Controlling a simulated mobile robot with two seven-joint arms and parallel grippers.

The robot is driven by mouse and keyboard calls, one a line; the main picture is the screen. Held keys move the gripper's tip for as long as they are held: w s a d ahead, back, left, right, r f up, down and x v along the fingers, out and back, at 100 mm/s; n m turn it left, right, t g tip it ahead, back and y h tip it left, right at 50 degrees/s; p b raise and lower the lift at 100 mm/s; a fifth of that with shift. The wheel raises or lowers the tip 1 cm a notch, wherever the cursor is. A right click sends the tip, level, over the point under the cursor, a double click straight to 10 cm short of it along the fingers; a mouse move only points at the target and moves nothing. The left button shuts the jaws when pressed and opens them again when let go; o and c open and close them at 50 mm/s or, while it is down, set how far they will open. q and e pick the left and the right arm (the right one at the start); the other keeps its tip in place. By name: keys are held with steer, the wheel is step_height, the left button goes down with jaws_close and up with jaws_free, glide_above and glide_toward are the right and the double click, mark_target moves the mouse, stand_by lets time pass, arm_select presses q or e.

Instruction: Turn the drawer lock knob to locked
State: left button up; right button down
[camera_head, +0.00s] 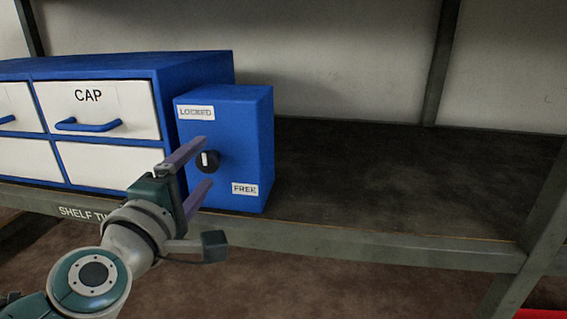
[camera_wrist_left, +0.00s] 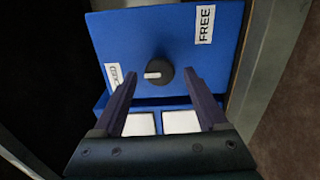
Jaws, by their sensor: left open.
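The black drawer lock knob (camera_head: 207,161) is on the front of a blue lock box (camera_head: 252,148). A white LOCKED label (camera_head: 196,112) is at its upper left and a white FREE label (camera_head: 245,189) at its lower right. In the head view the knob's white mark points roughly upward. My left gripper (camera_head: 208,166) is open in front of the box, its two fingers one above the other, with the knob between them in the picture. In the left wrist view the knob (camera_wrist_left: 157,73) shows just beyond the open fingertips (camera_wrist_left: 162,76); contact cannot be told. My right gripper is not in view.
A blue drawer cabinet (camera_head: 195,70) with white drawer fronts, one labelled CAP (camera_head: 105,105) with a blue handle (camera_head: 87,126), stands left of the box. The dark shelf (camera_head: 400,180) is clear to the right. A metal post (camera_head: 535,235) stands at the right front.

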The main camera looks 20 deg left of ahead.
arm_select(q)
steer(key=p+v, duration=0.1)
steer(key=v, duration=0.9)
steer(key=shift+w, duration=0.15)
